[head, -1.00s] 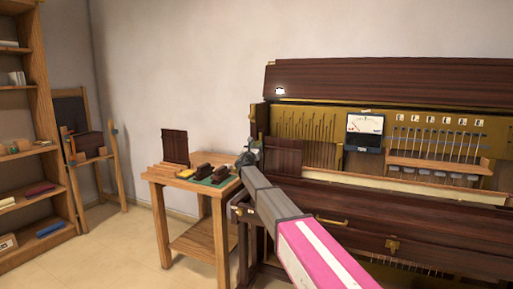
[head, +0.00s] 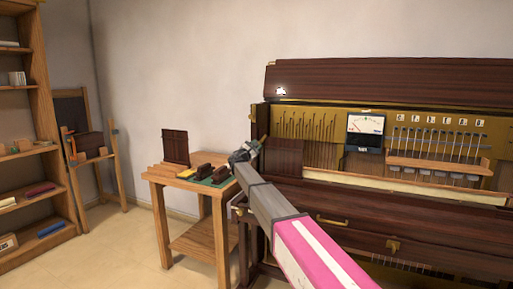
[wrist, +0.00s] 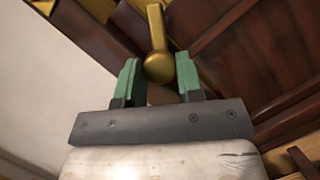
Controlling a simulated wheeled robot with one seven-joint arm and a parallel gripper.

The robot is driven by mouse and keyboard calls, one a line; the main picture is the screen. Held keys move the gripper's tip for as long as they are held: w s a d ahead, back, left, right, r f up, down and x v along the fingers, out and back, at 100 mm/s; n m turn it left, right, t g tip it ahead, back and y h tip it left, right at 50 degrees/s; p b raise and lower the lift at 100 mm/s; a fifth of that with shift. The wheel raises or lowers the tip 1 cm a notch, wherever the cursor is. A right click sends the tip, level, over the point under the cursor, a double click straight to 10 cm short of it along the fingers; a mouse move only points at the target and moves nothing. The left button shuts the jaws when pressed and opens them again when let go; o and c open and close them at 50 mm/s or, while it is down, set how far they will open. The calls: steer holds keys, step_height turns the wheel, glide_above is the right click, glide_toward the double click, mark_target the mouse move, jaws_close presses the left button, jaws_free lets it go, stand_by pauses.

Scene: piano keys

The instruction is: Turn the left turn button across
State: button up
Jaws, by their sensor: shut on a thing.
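The left turn button (wrist: 156,30) is a brass piece with a rounded end. In the wrist view it runs from between my fingers up to the top edge. My gripper (wrist: 159,72) has green fingers on either side of the rounded end and is shut on it. In the head view my gripper (head: 262,143) is at the left end of the dark wooden piano (head: 430,205), by its left post. The button's pivot is not clear in the wrist view, and the gripped part is too small to make out in the head view.
A small wooden table (head: 160,177) with dark blocks and an upright dark panel (head: 175,147) stands left of the piano. A gauge (head: 365,130) and a wooden rail (head: 435,165) are in the open piano front. A shelf (head: 40,90) stands far left.

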steer(key=m+g, duration=0.1)
steer(key=m, duration=0.3)
steer(key=m+g, duration=0.2)
steer(key=m, duration=0.2)
steer(key=m+g, duration=0.1)
steer(key=m, duration=0.2)
steer(key=shift+a+r+m+g, duration=0.2)
steer(key=shift+m+g, duration=0.1)
steer(key=shift+m, duration=0.1)
steer(key=o, duration=0.9)
steer(key=v, duration=1)
steer(key=shift+s+a, duration=0.25)
steer(key=shift+s, duration=0.1)
